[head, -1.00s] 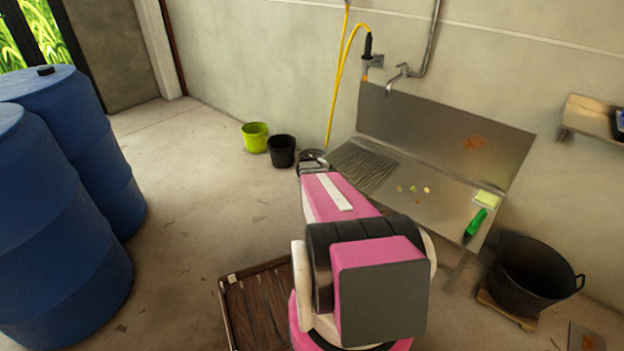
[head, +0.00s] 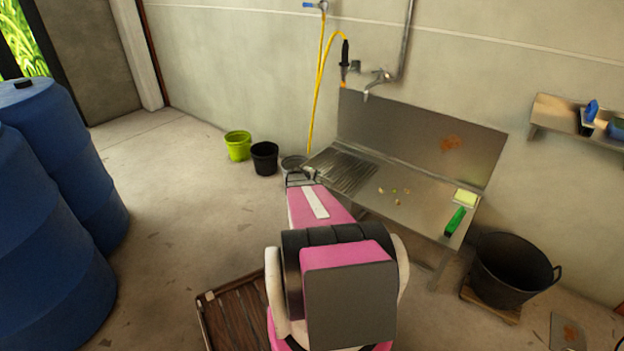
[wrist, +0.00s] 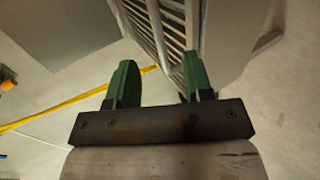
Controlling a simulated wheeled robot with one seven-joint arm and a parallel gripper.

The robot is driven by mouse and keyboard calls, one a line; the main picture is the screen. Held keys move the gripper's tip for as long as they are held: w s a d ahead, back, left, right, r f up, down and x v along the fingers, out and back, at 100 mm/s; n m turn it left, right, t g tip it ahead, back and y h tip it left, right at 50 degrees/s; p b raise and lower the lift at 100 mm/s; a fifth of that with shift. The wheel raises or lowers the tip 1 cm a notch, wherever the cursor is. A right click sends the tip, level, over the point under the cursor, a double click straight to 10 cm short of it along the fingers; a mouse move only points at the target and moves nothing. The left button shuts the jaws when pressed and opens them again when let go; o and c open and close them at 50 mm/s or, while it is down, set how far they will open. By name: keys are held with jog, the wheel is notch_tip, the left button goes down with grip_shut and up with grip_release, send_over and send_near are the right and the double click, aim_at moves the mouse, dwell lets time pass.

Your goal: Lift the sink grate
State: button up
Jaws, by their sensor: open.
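The sink grate (head: 347,171) is a flat set of parallel metal slats lying in the left part of the steel sink (head: 408,212). In the wrist view, the grate's pale bars (wrist: 160,28) show beyond and between my two green fingers. My gripper (wrist: 159,82) is open and empty. In the head view, my gripper (head: 299,176) is at the sink's left end, beside the grate's near left edge, and my arm partly hides it. I cannot tell whether the right finger touches the grate.
A green brush (head: 454,222), a yellow-green sponge (head: 466,198) and small scraps lie on the sink's right side. A tap (head: 377,78) and yellow hose (head: 318,75) are above. Buckets (head: 264,158) stand left, a black tub (head: 512,270) right. Blue barrels (head: 60,190) stand far left.

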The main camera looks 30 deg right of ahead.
aim_at(321, 177)
jog(key=shift+x, duration=3.25)
grip_shut()
